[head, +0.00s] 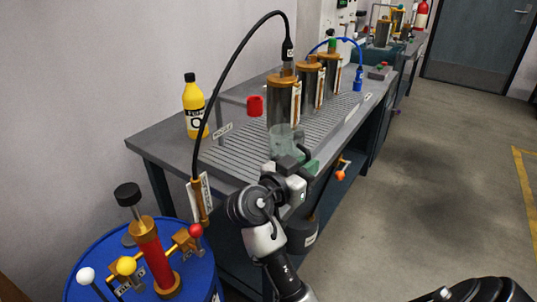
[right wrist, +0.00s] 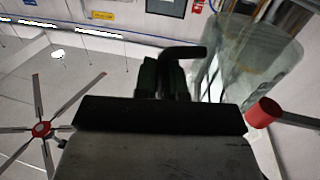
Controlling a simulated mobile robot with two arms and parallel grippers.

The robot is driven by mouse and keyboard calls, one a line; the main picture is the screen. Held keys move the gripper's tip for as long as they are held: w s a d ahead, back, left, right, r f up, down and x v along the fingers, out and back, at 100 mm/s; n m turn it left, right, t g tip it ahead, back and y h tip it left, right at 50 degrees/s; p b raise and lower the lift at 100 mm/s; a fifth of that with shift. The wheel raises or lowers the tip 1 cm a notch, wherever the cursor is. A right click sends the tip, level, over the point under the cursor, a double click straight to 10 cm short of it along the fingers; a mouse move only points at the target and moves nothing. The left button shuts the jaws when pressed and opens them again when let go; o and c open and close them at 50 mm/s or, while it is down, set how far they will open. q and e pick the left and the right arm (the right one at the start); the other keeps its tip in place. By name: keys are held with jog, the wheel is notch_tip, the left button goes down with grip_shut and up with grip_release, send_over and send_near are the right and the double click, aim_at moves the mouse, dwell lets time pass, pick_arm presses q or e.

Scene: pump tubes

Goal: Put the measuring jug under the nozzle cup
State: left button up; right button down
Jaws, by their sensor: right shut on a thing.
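The measuring jug (head: 282,141) is clear and faintly green. It stands out in front of the nearest brass-topped glass cylinder in the head view. My right gripper (head: 291,162) is shut on it at the near side. The jug also shows large at the upper right of the right wrist view (right wrist: 255,60), beside a dark handle-like part between the fingers (right wrist: 165,78). The nozzle cup (head: 255,106), red, sits up and left of the jug in the head view. It also shows right of the jug's lower part in the right wrist view (right wrist: 263,112), apparently apart from it. My left gripper is out of view.
The jug is over the near part of the ribbed bench top (head: 235,160). Brass-topped cylinders (head: 310,85) stand behind it. A yellow bottle (head: 193,108) stands at left. A black hose (head: 232,70) arches over. A blue drum (head: 95,250) with a red pump (head: 152,255) stands front left.

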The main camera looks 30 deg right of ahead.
aim_at(271, 157)
jog(key=w+a, duration=0.1)
jog(key=w, duration=0.1)
jog(key=w+a, duration=0.1)
jog(key=w, duration=0.2)
jog(key=w+a, duration=0.1)
jog(key=w, duration=0.2)
jog(key=shift+w+a, duration=0.1)
jog(key=shift+a, duration=0.1)
jog(key=shift+w+a+f, duration=0.1)
jog(key=shift+w+f, duration=0.1)
jog(key=shift+s+f, duration=0.1)
jog(key=shift+f, duration=0.05)
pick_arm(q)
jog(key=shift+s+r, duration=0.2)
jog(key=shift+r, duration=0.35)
pick_arm(e)
jog(key=shift+f, duration=0.1)
jog(key=shift+f+b, duration=0.2)
jog(key=shift+b, duration=0.35)
jog(key=shift+f+b, duration=0.3)
jog(key=shift+b, duration=0.05)
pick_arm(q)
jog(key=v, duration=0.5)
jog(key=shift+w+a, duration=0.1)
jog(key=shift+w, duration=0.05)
pick_arm(e)
jog(key=c, duration=1.2)
grip_release()
